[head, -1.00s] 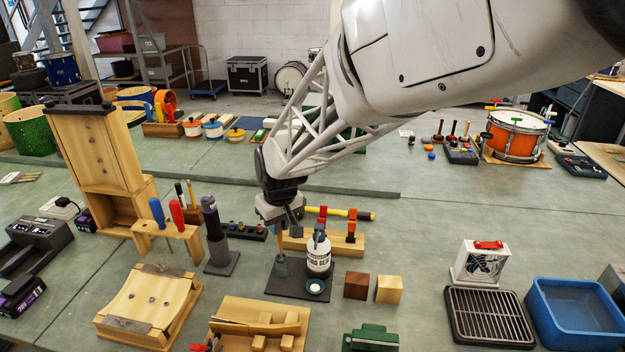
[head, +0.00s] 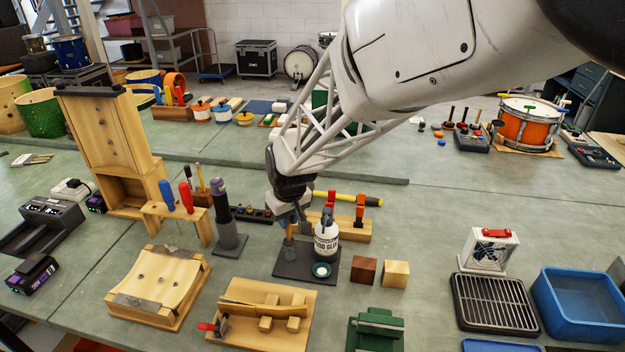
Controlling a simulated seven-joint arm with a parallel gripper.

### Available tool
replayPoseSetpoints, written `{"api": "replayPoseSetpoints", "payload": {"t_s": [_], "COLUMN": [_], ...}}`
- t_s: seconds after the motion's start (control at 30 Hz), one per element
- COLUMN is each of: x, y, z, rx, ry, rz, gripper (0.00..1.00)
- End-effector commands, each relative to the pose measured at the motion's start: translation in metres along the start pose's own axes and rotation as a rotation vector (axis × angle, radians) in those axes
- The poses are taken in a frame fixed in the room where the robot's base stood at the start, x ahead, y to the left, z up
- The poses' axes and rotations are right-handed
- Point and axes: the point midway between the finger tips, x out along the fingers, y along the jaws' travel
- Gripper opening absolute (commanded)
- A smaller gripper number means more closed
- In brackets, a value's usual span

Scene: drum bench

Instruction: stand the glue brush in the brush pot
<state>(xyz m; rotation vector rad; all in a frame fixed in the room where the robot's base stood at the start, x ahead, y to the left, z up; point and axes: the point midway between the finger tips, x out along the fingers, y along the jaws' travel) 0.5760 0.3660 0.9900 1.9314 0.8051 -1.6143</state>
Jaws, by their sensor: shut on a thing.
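My gripper (head: 291,212) points down over the dark mat (head: 290,271) near the middle of the bench. It is shut on the glue brush (head: 289,232), a thin upright thing small in the view and partly hidden by the fingers. The brush pot (head: 290,250), a small grey-teal cup, stands on the mat directly below. The brush and pot overlap in the picture, and I cannot tell how far the bristles are inside. The white glue bottle (head: 326,241) stands close to the right of the pot.
A small dish (head: 321,270) sits on the mat before the bottle. Two wooden blocks (head: 363,269) (head: 396,274) stand to the right. A wooden rack with clamps (head: 350,229) is behind. A dark upright tool on a stand (head: 222,215) is to the left.

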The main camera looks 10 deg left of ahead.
Motion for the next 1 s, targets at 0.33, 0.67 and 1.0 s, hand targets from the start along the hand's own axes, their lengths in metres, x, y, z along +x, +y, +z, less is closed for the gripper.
{"api": "replayPoseSetpoints", "payload": {"t_s": [0.33, 0.67, 1.0], "x": [0.0056, 0.0055, 0.0045], "y": [-0.0001, -0.0001, 0.0], "z": [0.0012, 0.0012, 0.0012], "rx": [0.0, 0.0, 0.0], "ry": [-0.001, -0.001, 0.0], "rz": [0.0, 0.0, 0.0], "gripper": [0.0, 0.44, 0.46]}}
